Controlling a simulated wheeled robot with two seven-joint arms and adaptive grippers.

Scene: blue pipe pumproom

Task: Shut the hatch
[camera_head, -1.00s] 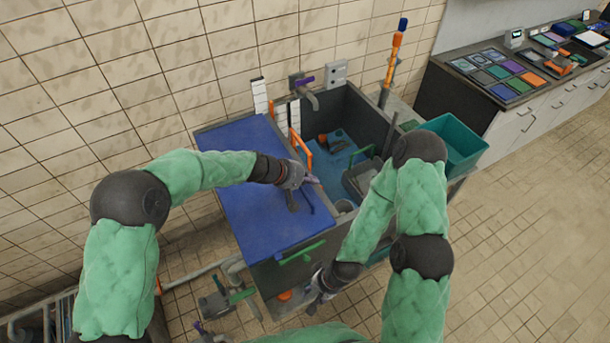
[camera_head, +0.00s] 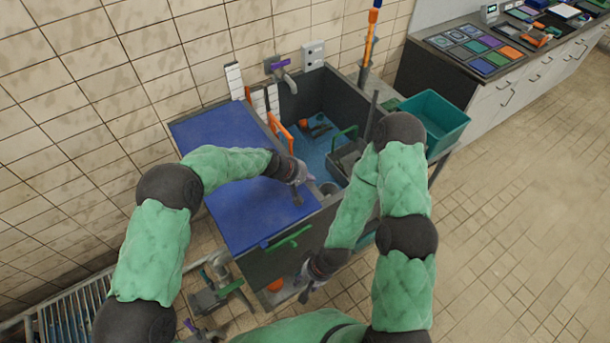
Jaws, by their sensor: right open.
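No part is labelled a hatch; a flat blue panel (camera_head: 228,165) covers the left part of a grey sink unit, and a green handle (camera_head: 288,238) sits at the unit's front. I cannot tell which part is the hatch. My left gripper (camera_head: 303,184) is over the panel's right edge, by the open basin; whether its fingers touch anything is unclear, and so is its opening. My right gripper (camera_head: 304,286) is open, low in front of the unit, below and apart from the green handle. My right forearm hides part of the unit's front right.
The open basin (camera_head: 330,145) holds a grey box and loose items. An orange handle (camera_head: 281,132) stands at its left edge. A teal bin (camera_head: 432,122) is at the right, beyond it a counter (camera_head: 485,55). A metal railing (camera_head: 70,310) is lower left. Floor at right is clear.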

